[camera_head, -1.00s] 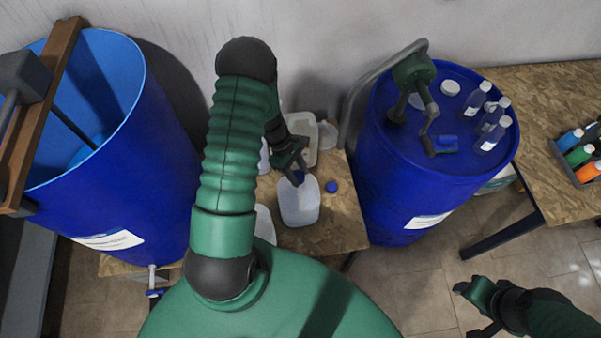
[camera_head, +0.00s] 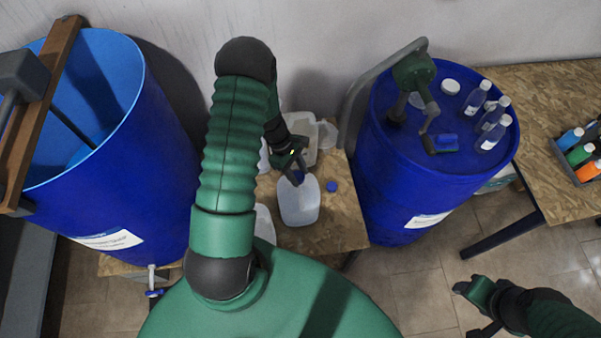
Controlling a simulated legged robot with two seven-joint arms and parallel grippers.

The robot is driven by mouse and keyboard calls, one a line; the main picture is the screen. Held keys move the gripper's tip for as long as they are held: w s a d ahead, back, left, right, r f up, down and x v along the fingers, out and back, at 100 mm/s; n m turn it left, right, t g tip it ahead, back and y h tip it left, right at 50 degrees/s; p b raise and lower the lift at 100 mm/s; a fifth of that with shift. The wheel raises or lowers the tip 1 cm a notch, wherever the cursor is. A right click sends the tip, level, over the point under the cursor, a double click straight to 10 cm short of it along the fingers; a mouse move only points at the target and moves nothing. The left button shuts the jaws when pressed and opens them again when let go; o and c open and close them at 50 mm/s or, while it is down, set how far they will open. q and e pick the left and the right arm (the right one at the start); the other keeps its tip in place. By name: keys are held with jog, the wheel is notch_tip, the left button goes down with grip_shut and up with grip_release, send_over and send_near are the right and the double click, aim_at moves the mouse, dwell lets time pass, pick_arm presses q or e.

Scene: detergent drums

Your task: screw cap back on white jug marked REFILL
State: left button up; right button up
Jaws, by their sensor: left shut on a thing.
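A white translucent jug (camera_head: 299,205) stands on the wooden table between the two blue drums. My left gripper (camera_head: 295,178) is over the jug's top, shut on a small blue cap (camera_head: 298,177) at the jug's mouth. The fingers hide part of the cap, so I cannot tell whether it sits on the neck or just above it. No REFILL marking is readable. A second blue cap (camera_head: 332,186) lies on the table right of the jug. My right gripper (camera_head: 470,301) is at the lower right over the floor, away from the jug; its finger opening is unclear.
More white jugs (camera_head: 264,224) stand partly behind my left arm, and a clear container (camera_head: 326,136) is behind. An open blue drum (camera_head: 165,190) is left; a closed blue drum (camera_head: 400,205) with a pump (camera_head: 415,75) and bottles (camera_head: 477,98) is right. Bare table (camera_head: 340,230) lies right of the jug.

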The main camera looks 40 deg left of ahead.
pick_arm(q)
jog(key=m+g, duration=0.1)
jog(key=m, duration=0.2)
jog(key=shift+f+m, duration=0.1)
jog(key=shift+m, duration=0.2)
jog(key=shift+m+g, duration=0.6)
jog(key=shift+m, duration=0.5)
jog(key=m+g+y+b, duration=0.1)
jog(key=m, duration=0.3)
jog(key=shift+s+m+g, duration=0.1)
jog(key=shift+m+g, duration=0.3)
jog(key=shift+m, duration=0.4)
jog(key=shift+y, duration=0.3)
